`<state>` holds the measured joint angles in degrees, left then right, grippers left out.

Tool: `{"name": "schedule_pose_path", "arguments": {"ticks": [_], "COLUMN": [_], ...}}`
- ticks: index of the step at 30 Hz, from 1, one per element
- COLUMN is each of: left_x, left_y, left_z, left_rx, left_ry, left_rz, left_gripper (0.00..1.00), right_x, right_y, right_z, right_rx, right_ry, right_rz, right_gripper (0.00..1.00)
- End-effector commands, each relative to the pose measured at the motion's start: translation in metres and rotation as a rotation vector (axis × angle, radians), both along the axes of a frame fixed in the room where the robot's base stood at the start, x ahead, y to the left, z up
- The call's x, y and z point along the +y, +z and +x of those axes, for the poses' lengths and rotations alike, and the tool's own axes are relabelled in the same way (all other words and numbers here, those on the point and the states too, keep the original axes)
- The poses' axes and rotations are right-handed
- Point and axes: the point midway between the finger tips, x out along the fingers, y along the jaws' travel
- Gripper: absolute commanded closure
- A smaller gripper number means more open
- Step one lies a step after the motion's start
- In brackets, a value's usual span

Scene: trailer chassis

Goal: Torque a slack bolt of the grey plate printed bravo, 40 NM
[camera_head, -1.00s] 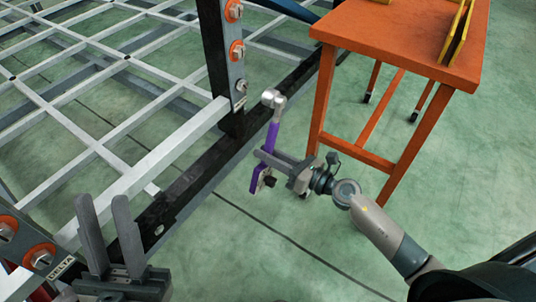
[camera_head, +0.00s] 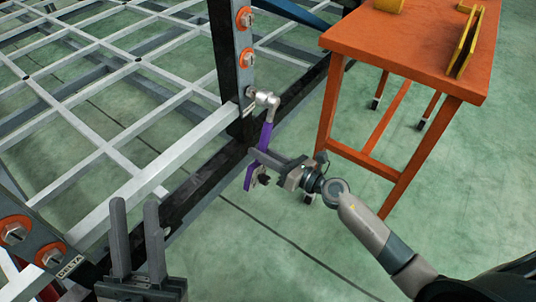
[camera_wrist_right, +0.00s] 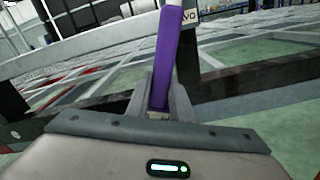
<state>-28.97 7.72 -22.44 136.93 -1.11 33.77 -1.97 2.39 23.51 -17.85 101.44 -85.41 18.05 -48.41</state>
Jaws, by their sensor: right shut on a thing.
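The grey plate (camera_head: 243,40) stands upright on a dark post. Its two upper bolts (camera_head: 245,18) (camera_head: 246,58) have orange rings. Its small label (camera_head: 249,108) is unreadable in the head view; the right wrist view shows the letters "VO" on a label (camera_wrist_right: 187,20). My right gripper (camera_head: 258,157) is shut on the purple handle of a torque wrench (camera_head: 266,135), which also fills the middle of the wrist view (camera_wrist_right: 167,55). The wrench's silver head (camera_head: 266,99) is at the lowest bolt and hides it; I cannot tell whether it is seated. My left gripper (camera_head: 136,215) is open and empty.
An orange table (camera_head: 405,45) with yellow parts stands to the right of the wrench. A plate marked DELTA (camera_head: 40,248) with orange-ringed bolts is at lower left. Pale chassis bars (camera_head: 150,170) and a dark rail (camera_head: 205,180) run beside the wrench. Green floor is clear at lower middle.

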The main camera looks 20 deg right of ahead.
Motion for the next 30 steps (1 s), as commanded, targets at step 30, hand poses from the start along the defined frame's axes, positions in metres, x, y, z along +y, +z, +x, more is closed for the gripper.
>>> {"name": "schedule_pose_path", "arguments": {"ticks": [30], "left_x": [-0.004], "left_y": [-0.007], "left_z": [0.001], "left_rx": [0.048], "left_ry": [-0.007], "left_rz": [0.012], "left_gripper": [0.69], "right_x": [0.013], "right_y": [0.002], "right_z": [0.016], "right_rx": [-0.002], "right_ry": [0.0], "right_rz": [0.001], "right_gripper": [1.0]}}
